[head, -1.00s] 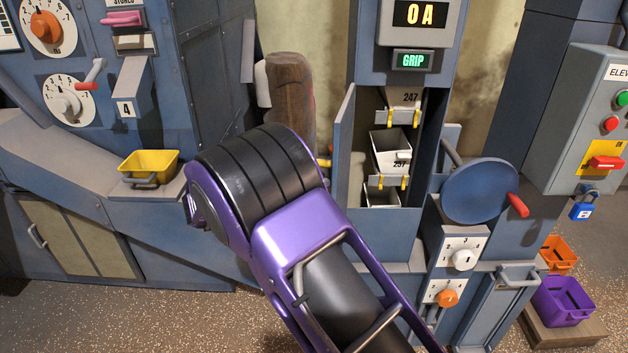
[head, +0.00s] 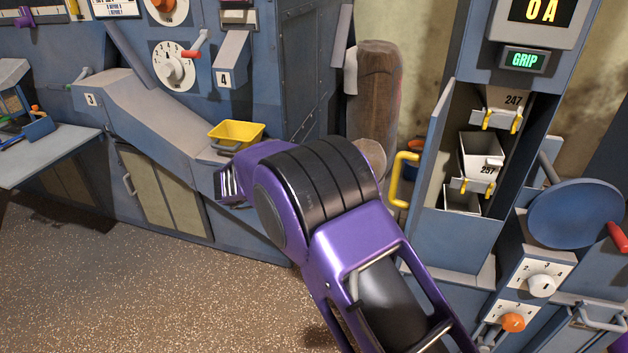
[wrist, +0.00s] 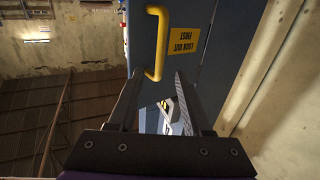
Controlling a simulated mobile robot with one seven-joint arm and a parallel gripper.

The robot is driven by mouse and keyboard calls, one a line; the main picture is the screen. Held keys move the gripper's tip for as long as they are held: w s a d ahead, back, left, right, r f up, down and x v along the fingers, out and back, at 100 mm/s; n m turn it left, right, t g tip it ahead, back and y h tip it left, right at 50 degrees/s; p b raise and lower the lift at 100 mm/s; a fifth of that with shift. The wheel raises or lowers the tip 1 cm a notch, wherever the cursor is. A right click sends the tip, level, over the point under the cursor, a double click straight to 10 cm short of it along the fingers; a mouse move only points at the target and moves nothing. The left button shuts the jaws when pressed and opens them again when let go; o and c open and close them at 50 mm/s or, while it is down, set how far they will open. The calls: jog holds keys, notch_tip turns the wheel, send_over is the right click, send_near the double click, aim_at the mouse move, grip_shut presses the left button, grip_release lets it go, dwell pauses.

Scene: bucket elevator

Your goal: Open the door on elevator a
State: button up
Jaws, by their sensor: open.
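The elevator door (head: 430,145) stands swung out at the left side of the cabinet opening, with bucket shelves exposed inside. Its yellow handle (head: 402,180) is on the door's outer face. In the wrist view the blue door (wrist: 207,70) carries an upside-down "LOCK OUT FIRST" label, and the handle (wrist: 158,40) is just beyond my fingertips. My gripper (wrist: 158,76) is open, with the handle's lower end in line with the gap. I cannot tell whether the handle is between the fingers. In the head view my gripper is hidden behind my purple arm.
Inside the cabinet are white buckets (head: 478,153) with yellow clips. A blue disc (head: 575,213) with a red grip and dials (head: 541,286) are at the right. A brown post (head: 375,95) and a yellow bin (head: 238,134) are left of the door. Floor (head: 130,290) is clear at lower left.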

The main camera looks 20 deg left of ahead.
jog(key=v, duration=0.7)
jog(key=shift+a, duration=0.2)
